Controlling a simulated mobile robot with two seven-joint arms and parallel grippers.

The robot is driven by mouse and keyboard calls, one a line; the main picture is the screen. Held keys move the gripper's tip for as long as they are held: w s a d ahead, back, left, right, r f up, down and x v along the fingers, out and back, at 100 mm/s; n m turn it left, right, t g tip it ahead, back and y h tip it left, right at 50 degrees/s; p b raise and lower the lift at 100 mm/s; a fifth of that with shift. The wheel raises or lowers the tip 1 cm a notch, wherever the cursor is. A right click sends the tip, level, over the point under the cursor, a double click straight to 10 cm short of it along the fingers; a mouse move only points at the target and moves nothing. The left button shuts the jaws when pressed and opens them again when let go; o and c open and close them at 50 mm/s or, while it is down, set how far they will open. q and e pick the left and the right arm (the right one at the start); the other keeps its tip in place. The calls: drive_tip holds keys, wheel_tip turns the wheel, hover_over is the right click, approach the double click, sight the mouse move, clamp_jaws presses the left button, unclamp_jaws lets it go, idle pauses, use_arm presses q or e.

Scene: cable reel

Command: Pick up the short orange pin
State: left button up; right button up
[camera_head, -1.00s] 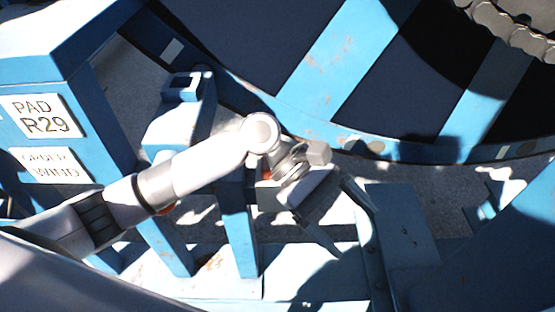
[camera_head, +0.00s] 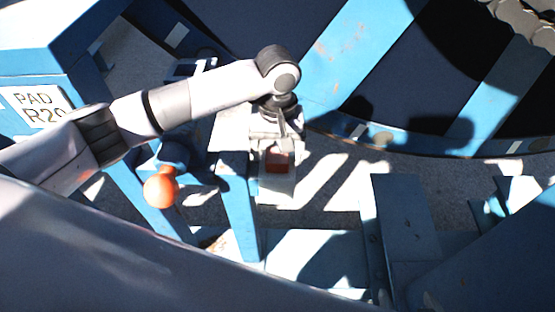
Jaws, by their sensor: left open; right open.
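My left arm comes in from the left, and its gripper (camera_head: 283,135) points down over a pale block with an orange-red, square-looking piece (camera_head: 278,161) on its top. The gripper is open and partly hidden by its wrist. I cannot tell whether it touches the orange-red piece. A round orange knob (camera_head: 161,188) sits at a blue post to the left, apart from the gripper. I cannot tell for certain which orange thing is the short pin. My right gripper is not in view.
A blue cabinet with a "PAD" label (camera_head: 38,103) stands at the left. The big blue reel rim (camera_head: 450,150) curves across the upper right. A blue upright (camera_head: 240,215) stands just left of the pale block, with blue frame parts (camera_head: 405,225) to the right.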

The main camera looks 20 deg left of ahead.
use_arm(q)
drive_tip(key=shift+f, duration=0.95)
drive_tip(key=shift+c, duration=0.3)
drive_tip(key=c, duration=1.3)
drive_tip(key=shift+c, duration=0.2)
drive_tip(key=shift+r, duration=0.1)
wheel_tip(320, 180, up, 20)
drive_tip(key=b, duration=0.2)
